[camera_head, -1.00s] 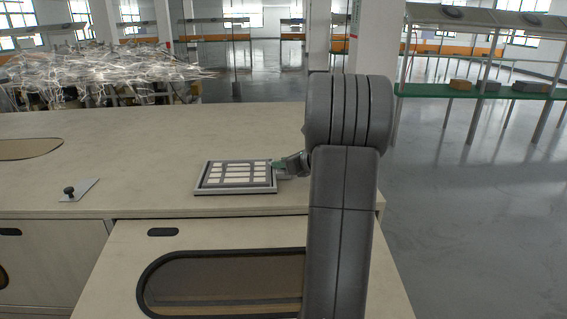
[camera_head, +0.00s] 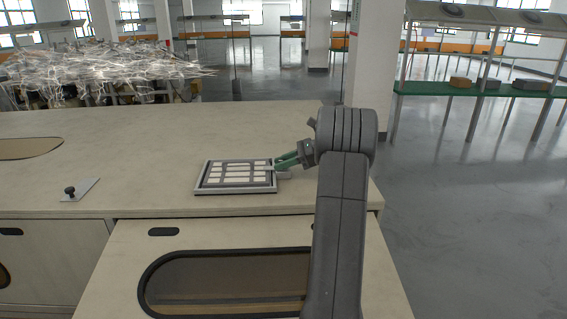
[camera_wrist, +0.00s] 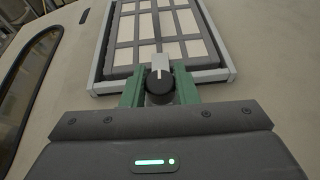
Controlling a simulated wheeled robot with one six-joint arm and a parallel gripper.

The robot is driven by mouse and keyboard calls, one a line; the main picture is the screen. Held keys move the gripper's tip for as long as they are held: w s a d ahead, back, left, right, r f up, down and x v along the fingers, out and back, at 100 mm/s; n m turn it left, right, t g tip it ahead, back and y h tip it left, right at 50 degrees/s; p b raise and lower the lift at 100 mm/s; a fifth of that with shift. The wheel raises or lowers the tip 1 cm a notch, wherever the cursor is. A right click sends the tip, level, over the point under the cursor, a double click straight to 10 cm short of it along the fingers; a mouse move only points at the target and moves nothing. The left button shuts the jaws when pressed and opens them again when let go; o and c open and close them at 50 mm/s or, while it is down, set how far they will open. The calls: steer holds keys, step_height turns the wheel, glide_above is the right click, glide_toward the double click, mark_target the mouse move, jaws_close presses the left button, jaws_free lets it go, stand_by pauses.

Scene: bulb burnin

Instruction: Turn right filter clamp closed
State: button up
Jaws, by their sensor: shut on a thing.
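The filter frame (camera_head: 198,189) lies flat on the worktop, a grey rim around a white panel with dark bars. The right filter clamp (camera_wrist: 158,84) has a round black knob and a light grey tab; the tab points up the picture, over the near rim of the frame in the wrist view. My gripper (camera_head: 277,165) is at the frame's right side in the head view. In the wrist view its green fingers (camera_wrist: 158,92) stand on both sides of the knob and are shut on it. The clamp is mostly hidden behind the fingers in the head view.
A small plate with a black knob (camera_head: 70,190) lies on the left of the worktop (camera_head: 130,150). An oval opening (camera_head: 30,148) is at the far left. The worktop's right edge is close to my arm. The worktop behind the frame is clear.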

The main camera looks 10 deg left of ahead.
steer(key=shift+r+n+g, duration=0.25)
steer(key=shift+n+g, duration=0.15)
steer(key=o, duration=1)
steer(key=shift+f, duration=0.15)
steer(key=v, duration=1.3)
steer(key=shift+w+d, duration=0.15)
steer(key=shift+d, duration=0.1)
